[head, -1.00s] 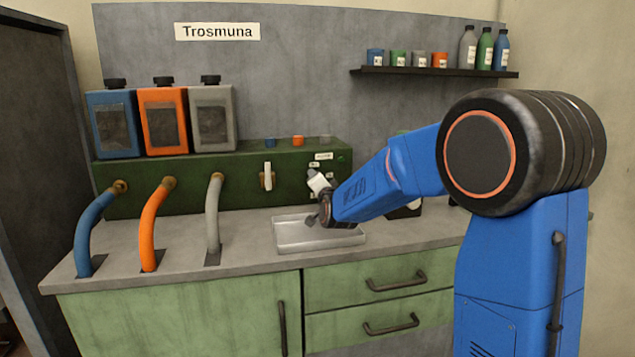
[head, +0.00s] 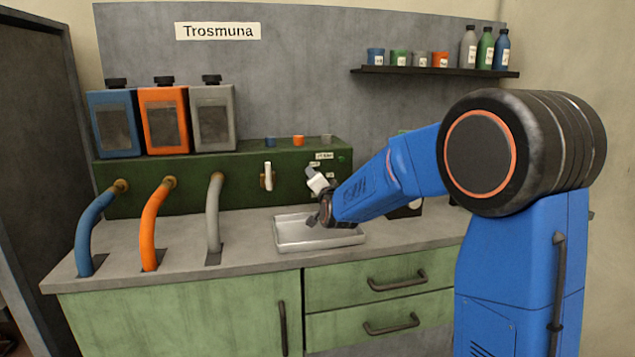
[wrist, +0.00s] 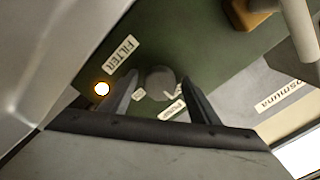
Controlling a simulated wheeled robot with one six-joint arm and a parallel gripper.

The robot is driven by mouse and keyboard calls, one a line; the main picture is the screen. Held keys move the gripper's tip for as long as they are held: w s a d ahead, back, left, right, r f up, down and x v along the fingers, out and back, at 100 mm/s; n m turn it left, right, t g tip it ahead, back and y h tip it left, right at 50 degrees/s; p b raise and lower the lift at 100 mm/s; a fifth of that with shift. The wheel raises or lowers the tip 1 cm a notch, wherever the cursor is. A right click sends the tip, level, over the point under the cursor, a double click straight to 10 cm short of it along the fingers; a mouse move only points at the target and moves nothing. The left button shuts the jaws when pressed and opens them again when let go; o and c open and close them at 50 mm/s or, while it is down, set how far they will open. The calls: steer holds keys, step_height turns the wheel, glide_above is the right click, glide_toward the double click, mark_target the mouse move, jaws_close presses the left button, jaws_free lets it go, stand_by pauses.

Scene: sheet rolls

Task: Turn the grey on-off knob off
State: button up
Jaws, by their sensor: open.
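The grey on-off knob (wrist: 160,82) is a small round knob on the dark green panel. In the wrist view it shows between the two dark fingers of my gripper (wrist: 163,84), which are apart. I cannot tell how near the fingers are to it or which way the knob is turned. A FILTER label (wrist: 122,54) and a lit lamp (wrist: 102,89) lie to its left; another label is partly hidden by a finger. In the head view my gripper (head: 311,174) is in front of the green panel (head: 225,170) and hides the knob.
A pale lever (head: 268,177) stands on the panel left of my gripper. A metal tray (head: 290,245) lies on the counter below. Blue, orange and grey hoses (head: 214,215) run down at the left. Blue, orange and grey canisters (head: 163,130) stand on top.

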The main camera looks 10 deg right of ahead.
step_height(320, 180, up, 10)
stand_by(0.5)
steer(key=s+d+f+n+g, duration=0.2)
steer(key=s+f, duration=0.6)
steer(key=s, duration=1.1)
steer(key=s+d+f+n+g, duration=0.2)
steer(key=s+f+n+g, duration=0.3)
steer(key=s, duration=1.4)
steer(key=s+d+f+n+g, duration=0.3)
steer(key=s+f+g, duration=0.3)
steer(key=s+f, duration=0.5)
steer(key=s, duration=0.8)
steer(key=shift+f, duration=0.2)
steer(key=shift+c, duration=0.7)
